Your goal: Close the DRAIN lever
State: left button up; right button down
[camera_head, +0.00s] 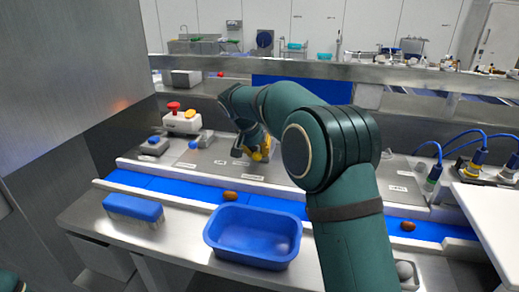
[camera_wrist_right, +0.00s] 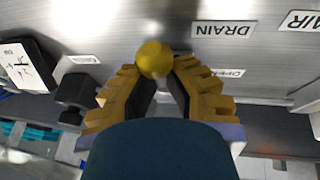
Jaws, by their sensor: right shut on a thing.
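The DRAIN lever shows as a round yellow knob (camera_wrist_right: 154,58) in the right wrist view, and as a small yellow spot in the head view (camera_head: 257,156). My right gripper (camera_wrist_right: 157,80) has its yellow fingers shut on the knob; it also shows in the head view (camera_head: 252,148). The DRAIN label (camera_wrist_right: 222,30) is on the steel panel, to the right of the knob. An OPEN label (camera_wrist_right: 228,73) lies below it, and another small label (camera_wrist_right: 84,60) lies to the left of the knob. The lever's shaft is hidden. My left gripper is out of view.
A blue tub (camera_head: 253,235) stands on the steel bench in front of the blue conveyor (camera_head: 180,190), which carries brown dates (camera_head: 230,196). A box with a red button (camera_head: 174,107) stands left of my right gripper. Blue-cabled connectors (camera_head: 477,158) are at right.

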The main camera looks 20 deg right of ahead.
jog(key=shift+s+a+f, duration=0.15)
jog(key=shift+a+f, duration=0.1)
jog(key=shift+f, duration=0.05)
jog(key=c, duration=0.8)
grip_release()
jog(key=shift+r, duration=0.15)
jog(key=shift+o, duration=0.2)
jog(key=shift+r, duration=0.1)
jog(key=shift+a+r, duration=0.1)
jog(key=shift+r, duration=0.3)
jog(key=v, duration=1.1)
jog(key=shift+s+a, duration=0.1)
jog(key=shift+s, duration=0.05)
